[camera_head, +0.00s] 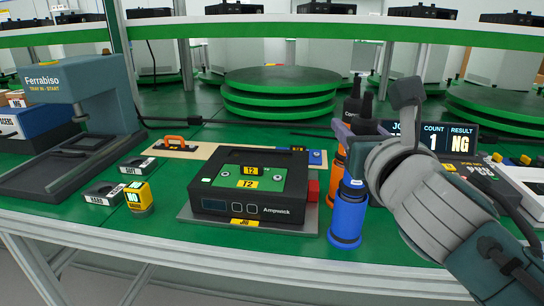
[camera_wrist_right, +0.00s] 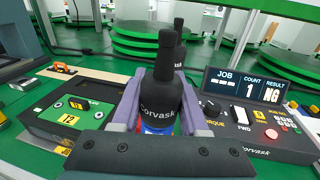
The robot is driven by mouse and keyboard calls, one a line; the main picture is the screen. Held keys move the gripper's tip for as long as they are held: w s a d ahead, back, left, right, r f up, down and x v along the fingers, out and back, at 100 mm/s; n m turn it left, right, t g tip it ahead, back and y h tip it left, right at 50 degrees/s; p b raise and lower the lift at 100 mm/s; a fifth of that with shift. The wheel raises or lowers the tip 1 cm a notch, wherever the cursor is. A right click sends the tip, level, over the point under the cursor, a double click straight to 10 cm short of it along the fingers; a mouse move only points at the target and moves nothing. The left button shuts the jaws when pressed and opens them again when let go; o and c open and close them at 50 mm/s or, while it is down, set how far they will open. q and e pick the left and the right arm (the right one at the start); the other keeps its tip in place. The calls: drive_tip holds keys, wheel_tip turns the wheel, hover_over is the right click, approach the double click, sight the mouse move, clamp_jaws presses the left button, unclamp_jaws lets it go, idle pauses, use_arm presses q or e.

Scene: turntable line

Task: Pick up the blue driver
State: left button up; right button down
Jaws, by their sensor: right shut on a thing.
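The blue driver (camera_head: 349,212) stands upright at the front of the green table, just right of the black Ampwick jig (camera_head: 254,206). Its lower part is blue; in the right wrist view its black Corvask body (camera_wrist_right: 161,98) shows with a bit of blue below. My right gripper (camera_head: 357,139) is shut on its upper body, one finger on each side in the wrist view (camera_wrist_right: 163,115). The arm hides part of the driver in the head view. I cannot tell whether its base touches the table. My left gripper is out of view.
An orange driver (camera_head: 335,172) with a black top stands close behind. A control box with a display reading NG (camera_head: 459,139) is to the right. A yellow gauge (camera_head: 138,197) and small black blocks lie left of the jig. Green round turntables (camera_head: 279,82) are behind.

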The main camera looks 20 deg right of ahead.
idle(0.7)
drive_tip(key=shift+r, duration=0.15)
wheel_tip(320, 180, up, 20)
drive_tip(key=p, duration=1.1)
drive_tip(key=c, duration=1)
unclamp_jaws()
clamp_jaws()
